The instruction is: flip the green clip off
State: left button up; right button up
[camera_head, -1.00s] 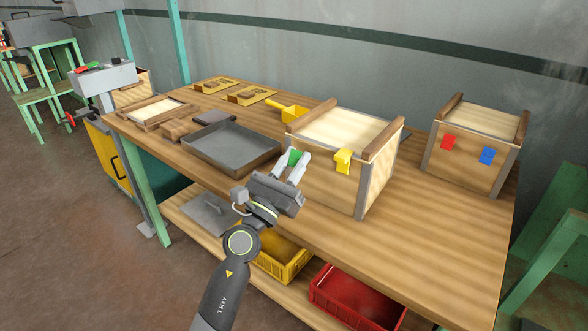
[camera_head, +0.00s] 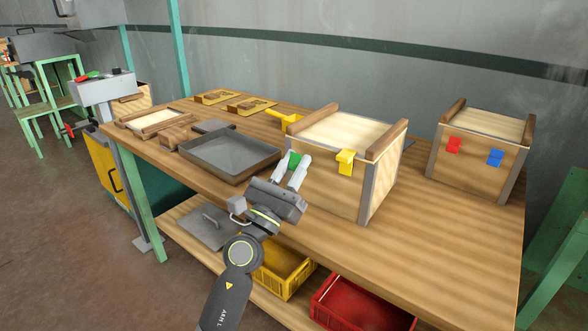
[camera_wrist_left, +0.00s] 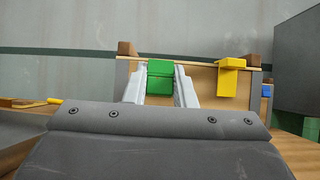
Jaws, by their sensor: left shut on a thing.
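The green clip (camera_head: 293,160) is on the front face of the nearer wooden box (camera_head: 328,188), toward its left end. It also shows in the left wrist view (camera_wrist_left: 160,77), between two pale fingers. My left gripper (camera_head: 297,166) is shut on the green clip, with one finger at each side. A yellow clip (camera_head: 345,161) sits on the same box's front edge, to the right of the green one; it also shows in the left wrist view (camera_wrist_left: 229,76). My right gripper is not in view.
A second wooden box (camera_head: 479,160) with a red clip (camera_head: 454,145) and a blue clip (camera_head: 494,157) stands at the right. A grey tray (camera_head: 231,155) lies left of the nearer box. Yellow (camera_head: 284,273) and red (camera_head: 360,305) crates sit below the tabletop.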

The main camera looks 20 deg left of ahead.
pick_arm(q)
jog(key=shift+f, duration=0.1)
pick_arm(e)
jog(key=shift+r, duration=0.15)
pick_arm(q)
jog(key=o, duration=1)
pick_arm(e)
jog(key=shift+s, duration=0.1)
pick_arm(q)
jog(key=shift+s+a+f, duration=0.1)
jog(key=shift+s+f, duration=0.2)
jog(key=shift+b+v, duration=3.7)
jog(key=shift+v, duration=4.55)
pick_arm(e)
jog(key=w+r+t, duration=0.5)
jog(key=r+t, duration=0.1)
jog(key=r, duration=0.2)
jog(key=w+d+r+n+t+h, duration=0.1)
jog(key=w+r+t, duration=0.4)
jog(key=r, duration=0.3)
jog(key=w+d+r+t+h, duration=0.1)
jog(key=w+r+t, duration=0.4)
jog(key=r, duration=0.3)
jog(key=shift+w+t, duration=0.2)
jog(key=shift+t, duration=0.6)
